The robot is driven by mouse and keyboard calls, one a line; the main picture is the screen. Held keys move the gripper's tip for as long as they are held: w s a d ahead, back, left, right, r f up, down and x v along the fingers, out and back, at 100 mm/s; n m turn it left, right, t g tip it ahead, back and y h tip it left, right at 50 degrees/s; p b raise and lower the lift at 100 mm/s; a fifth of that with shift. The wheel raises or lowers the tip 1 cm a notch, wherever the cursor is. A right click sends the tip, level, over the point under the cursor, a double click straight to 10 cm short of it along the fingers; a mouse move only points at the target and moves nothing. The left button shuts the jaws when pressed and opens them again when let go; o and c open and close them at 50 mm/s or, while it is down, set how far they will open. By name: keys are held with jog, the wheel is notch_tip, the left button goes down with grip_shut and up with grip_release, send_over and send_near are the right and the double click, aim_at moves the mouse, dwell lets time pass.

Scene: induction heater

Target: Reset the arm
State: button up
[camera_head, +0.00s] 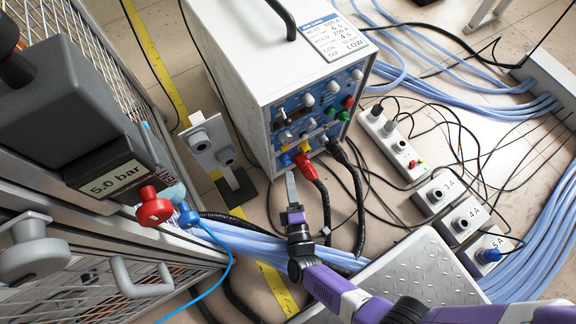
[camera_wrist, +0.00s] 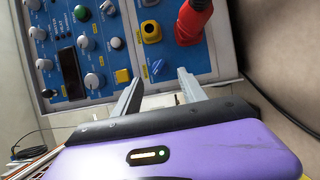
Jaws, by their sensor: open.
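My purple arm reaches in from the lower right in the head view. My gripper (camera_head: 292,190) is in front of the lower left part of the white induction heater box (camera_head: 235,60). In the wrist view my gripper (camera_wrist: 158,85) has its two grey fingers apart with nothing between them. Beyond the fingers is the blue control panel (camera_wrist: 110,60) with knobs and sockets. A red plug (camera_wrist: 192,22) sits in a socket above the right finger. A small blue knob (camera_wrist: 157,67) shows just beyond the gap. Whether the fingertips touch the panel I cannot tell.
A red cable plug (camera_head: 305,167) and black cables hang right beside my gripper. A pressure unit with a red knob (camera_head: 154,208) stands at left. A power strip (camera_head: 393,145), socket boxes (camera_head: 463,220) and blue hoses lie at right.

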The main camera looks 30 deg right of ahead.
jog(key=shift+v, duration=0.8)
